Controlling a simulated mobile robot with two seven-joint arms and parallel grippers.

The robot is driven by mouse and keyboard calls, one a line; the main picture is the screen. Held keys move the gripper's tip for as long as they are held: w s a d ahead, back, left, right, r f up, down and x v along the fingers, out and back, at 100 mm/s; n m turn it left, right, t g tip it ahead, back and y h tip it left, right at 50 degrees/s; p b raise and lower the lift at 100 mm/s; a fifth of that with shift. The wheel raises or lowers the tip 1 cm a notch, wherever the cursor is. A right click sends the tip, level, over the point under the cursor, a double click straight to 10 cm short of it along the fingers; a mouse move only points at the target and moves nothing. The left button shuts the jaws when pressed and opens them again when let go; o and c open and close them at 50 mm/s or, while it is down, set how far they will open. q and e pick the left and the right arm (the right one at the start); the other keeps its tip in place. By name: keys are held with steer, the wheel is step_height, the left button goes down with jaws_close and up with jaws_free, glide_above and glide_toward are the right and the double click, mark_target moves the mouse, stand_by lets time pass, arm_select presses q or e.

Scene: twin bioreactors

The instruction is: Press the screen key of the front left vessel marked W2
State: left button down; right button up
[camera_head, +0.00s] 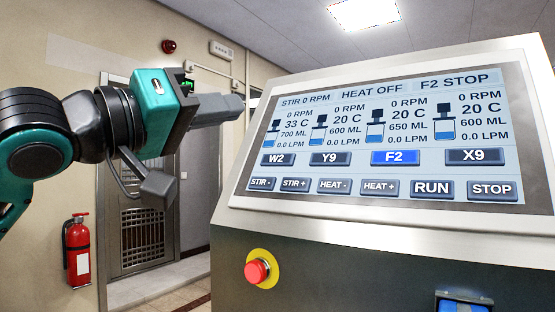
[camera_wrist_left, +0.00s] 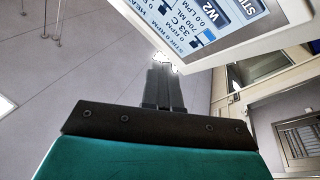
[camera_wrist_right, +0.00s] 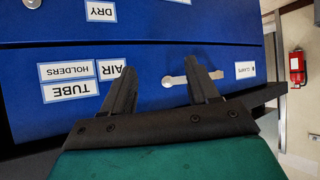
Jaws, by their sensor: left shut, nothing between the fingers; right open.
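The tilted touch screen (camera_head: 385,205) shows a row of keys W2, Y9, F2 and X9. The W2 key (camera_head: 279,160) is dark, at the left end, below a readout of 33 C and 700 ML. The F2 key (camera_head: 396,158) is lit bright blue. My left gripper (camera_head: 240,106) is shut and empty, just left of the screen's upper left edge. In the left wrist view its fingers (camera_wrist_left: 164,68) end near the panel's edge, and the W2 key (camera_wrist_left: 211,13) shows beyond them. My right gripper (camera_wrist_right: 165,76) is open and empty before blue drawers.
A red stop button (camera_head: 257,271) on a yellow ring sits below the screen. The blue drawers (camera_wrist_right: 150,55) carry labels and a pale handle (camera_wrist_right: 178,80). A fire extinguisher (camera_head: 77,250) hangs on the left wall near a door (camera_head: 140,225).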

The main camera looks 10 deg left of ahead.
mark_target(277, 160)
arm_select(q)
steer(key=w+d+f+b, duration=0.2)
steer(key=w+f, duration=0.2)
steer(key=w, duration=0.3)
steer(key=shift+d+f, duration=0.2)
steer(key=shift+d, duration=0.1)
steer(key=shift+w+f, duration=0.1)
stand_by(1.8)
steer(key=shift+w+d+f, duration=0.1)
steer(key=shift+w+d, duration=0.05)
steer(key=shift+w, duration=0.1)
steer(key=shift+w+d+f, duration=0.1)
steer(key=shift+w+f, duration=0.15)
steer(key=shift+w, duration=0.1)
stand_by(0.7)
steer(key=shift+s+r, duration=0.15)
steer(key=shift+s+a+r+p, duration=0.25)
steer(key=shift+s+p, duration=0.2)
steer(key=shift+s, duration=0.1)
